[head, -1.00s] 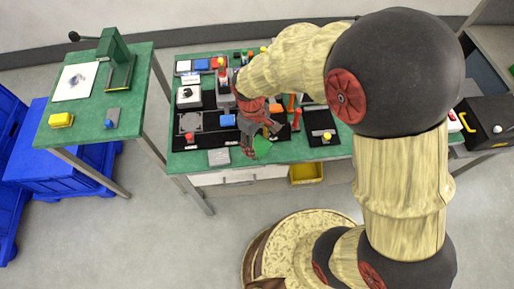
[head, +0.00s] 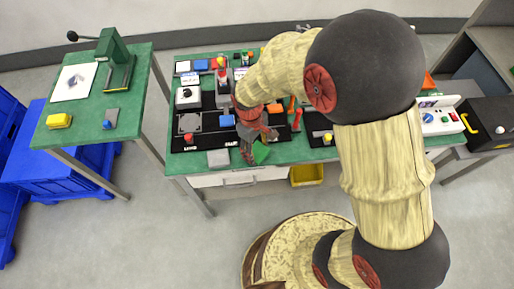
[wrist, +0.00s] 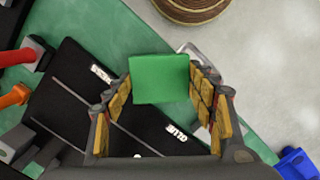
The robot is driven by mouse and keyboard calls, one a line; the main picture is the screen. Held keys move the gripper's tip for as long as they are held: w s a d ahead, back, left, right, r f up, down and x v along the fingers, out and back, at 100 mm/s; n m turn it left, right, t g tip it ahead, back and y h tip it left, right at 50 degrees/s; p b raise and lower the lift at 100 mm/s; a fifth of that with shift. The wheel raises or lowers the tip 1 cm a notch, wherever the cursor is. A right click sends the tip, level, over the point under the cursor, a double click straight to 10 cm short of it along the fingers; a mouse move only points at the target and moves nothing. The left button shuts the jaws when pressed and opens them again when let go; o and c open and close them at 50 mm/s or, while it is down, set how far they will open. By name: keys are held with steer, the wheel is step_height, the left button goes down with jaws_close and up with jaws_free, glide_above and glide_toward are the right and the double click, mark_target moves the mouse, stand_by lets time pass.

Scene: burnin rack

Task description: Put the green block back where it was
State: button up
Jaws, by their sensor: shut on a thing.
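The green block (wrist: 160,79) sits between the two finger pads of my gripper (wrist: 165,92) in the wrist view, with both pads against its sides. In the head view the green block (head: 261,153) shows at the front edge of the green-topped bench (head: 290,153), partly hidden by my gripper (head: 256,150). In the wrist view a black panel with white lettering (wrist: 85,100) lies below and behind the block. I cannot tell from these frames whether the block touches the bench.
A grey block (head: 218,158) lies left of my gripper. Red and orange handles (head: 296,120) stand behind, to the right. A yellow bin (head: 307,175) is below the bench front. A side table (head: 90,135) stands at left; open floor lies between.

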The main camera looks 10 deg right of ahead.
mark_target(254, 149)
steer(key=shift+f, duration=0.15)
steer(key=o, duration=0.9)
steer(key=r+p, duration=0.1)
steer(key=r, duration=0.3)
steer(key=r+p, duration=0.1)
steer(key=r, duration=0.3)
steer(key=w+a+r+p, duration=0.1)
steer(key=r+p, duration=0.1)
steer(key=r, duration=0.3)
steer(key=shift+r, duration=0.1)
